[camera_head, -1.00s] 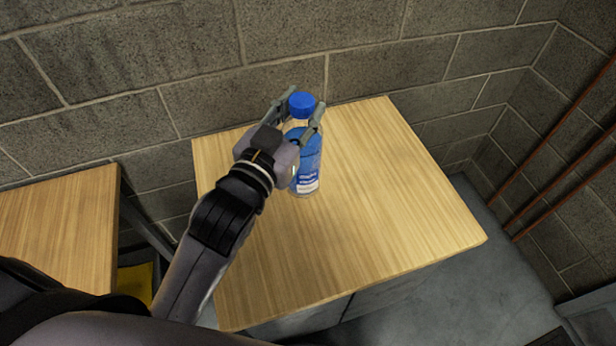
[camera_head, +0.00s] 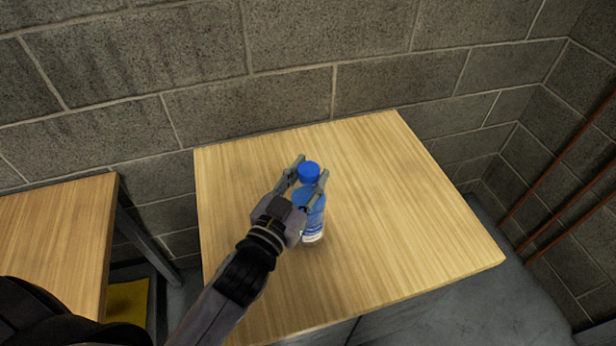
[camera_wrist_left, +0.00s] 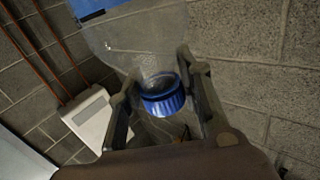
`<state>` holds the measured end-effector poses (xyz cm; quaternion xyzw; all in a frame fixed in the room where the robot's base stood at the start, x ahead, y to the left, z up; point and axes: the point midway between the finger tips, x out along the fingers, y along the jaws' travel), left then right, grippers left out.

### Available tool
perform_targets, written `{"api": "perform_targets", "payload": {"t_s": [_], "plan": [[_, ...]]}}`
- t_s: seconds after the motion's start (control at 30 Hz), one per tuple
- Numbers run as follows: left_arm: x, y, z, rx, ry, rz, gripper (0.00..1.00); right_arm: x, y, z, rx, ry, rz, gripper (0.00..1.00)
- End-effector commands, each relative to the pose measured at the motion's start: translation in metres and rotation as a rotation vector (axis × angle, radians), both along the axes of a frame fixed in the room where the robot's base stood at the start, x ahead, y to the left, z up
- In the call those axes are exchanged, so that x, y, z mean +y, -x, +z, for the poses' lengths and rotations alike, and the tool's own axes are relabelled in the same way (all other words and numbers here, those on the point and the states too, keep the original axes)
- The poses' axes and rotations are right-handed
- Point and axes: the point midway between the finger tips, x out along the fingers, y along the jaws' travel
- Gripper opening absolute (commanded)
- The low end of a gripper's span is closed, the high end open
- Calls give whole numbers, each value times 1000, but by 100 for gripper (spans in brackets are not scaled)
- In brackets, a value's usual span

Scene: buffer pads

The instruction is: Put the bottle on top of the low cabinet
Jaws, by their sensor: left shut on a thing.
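The bottle (camera_head: 314,214) is clear with a blue cap and a blue label, and stands roughly upright over the middle of the low cabinet's wooden top (camera_head: 400,215). My left gripper (camera_head: 309,172) is shut on the bottle at its upper part, with a finger on either side. I cannot tell whether the bottle's base touches the wood. In the left wrist view the bottle's blue cap (camera_wrist_left: 163,97) and clear shoulder show between the fingers. My right gripper is not in view.
A second wooden surface (camera_head: 55,235) stands at the left, with a yellow thing (camera_head: 128,300) below its edge. A block wall (camera_head: 290,80) runs behind, with rusty pipes (camera_head: 560,180) at the right. The cabinet top around the bottle is clear.

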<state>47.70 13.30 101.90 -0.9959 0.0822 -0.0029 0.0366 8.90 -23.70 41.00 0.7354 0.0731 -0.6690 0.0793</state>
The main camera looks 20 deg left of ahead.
Motion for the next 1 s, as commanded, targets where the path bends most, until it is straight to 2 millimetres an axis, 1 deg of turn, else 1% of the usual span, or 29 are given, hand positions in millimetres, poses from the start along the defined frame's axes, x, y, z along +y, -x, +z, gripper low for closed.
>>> {"api": "perform_targets", "payload": {"t_s": [0.37,0.4,0.7,1.0], "plan": [[0,0,-2,-7,2,-1,0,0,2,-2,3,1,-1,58],[0,0,-5,-1,1,0,33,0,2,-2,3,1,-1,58],[0,0,-4,-1,1,0,53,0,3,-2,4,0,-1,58],[0,0,-3,-1,0,0,53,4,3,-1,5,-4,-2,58]]}}
